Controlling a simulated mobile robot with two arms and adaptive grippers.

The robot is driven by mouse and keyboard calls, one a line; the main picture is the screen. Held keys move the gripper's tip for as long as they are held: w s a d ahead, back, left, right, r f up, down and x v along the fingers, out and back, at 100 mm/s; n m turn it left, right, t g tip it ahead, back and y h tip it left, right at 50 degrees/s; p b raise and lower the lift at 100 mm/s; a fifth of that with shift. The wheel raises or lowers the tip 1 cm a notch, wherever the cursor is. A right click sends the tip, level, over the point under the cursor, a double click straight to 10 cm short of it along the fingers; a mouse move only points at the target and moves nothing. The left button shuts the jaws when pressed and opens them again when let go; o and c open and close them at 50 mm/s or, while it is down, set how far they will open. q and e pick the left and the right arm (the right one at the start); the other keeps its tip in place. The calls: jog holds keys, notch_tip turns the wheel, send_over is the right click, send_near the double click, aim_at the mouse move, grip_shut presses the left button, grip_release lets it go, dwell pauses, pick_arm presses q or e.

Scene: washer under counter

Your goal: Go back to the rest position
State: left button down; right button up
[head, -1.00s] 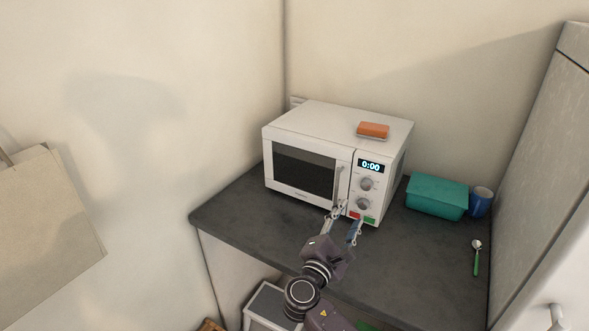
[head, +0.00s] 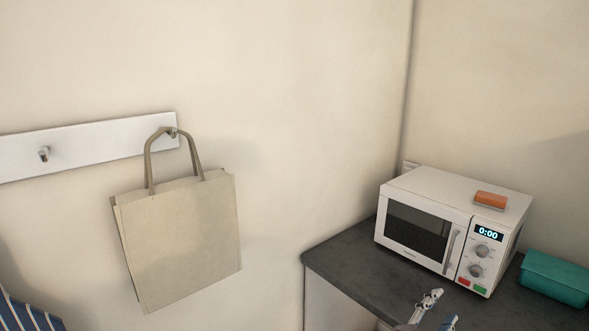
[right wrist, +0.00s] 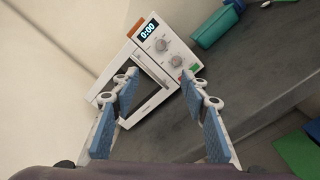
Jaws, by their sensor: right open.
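My right gripper (head: 439,308) shows at the bottom edge of the head view, over the dark counter in front of the microwave. In the right wrist view the right gripper (right wrist: 160,88) is open, its two blue-padded fingers apart with nothing between them. The white microwave (head: 424,194) stands on the counter with its door shut and its display reading 0:00; it also shows in the right wrist view (right wrist: 186,52) beyond the fingers. My left gripper is in neither view.
The dark counter (head: 335,256) runs along the walls. An orange block (head: 490,200) lies on top of the microwave, and a teal box (head: 555,280) stands to its right. A beige bag (head: 180,240) hangs from a white hook rail (head: 85,148) on the left wall.

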jog(key=s+a+f+m+g+y+b, duration=0.1)
jog(key=s+f+g+y, duration=0.2)
jog(key=f, duration=1.1)
jog(key=s+a+f+g+y+b, duration=0.1)
jog(key=s+f+y, duration=0.35)
jog(key=f, duration=0.85)
jog(key=s+a+f+m+g+y, duration=0.15)
jog(key=s+f, duration=0.35)
jog(key=f, duration=0.9)
jog(key=s+a+f+m+g+y+b, duration=0.2)
jog(key=s+a+f+m+g+y, duration=0.15)
jog(key=s+f, duration=1.45)
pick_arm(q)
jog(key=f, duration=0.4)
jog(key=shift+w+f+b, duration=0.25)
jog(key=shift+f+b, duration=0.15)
pick_arm(e)
jog(key=s+a+f+m+g, duration=0.1)
jog(key=s+f+m, duration=0.2)
jog(key=s, duration=0.8)
jog(key=s+a+f+m+g+y, duration=0.1)
jog(key=s+m, duration=0.4)
jog(key=s, duration=0.6)
jog(key=shift+s+a+f, duration=0.3)
jog(key=shift+a+f, duration=0.45)
jog(key=shift+f, duration=0.2)
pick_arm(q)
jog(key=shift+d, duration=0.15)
pick_arm(e)
jog(key=shift+d, duration=0.1)
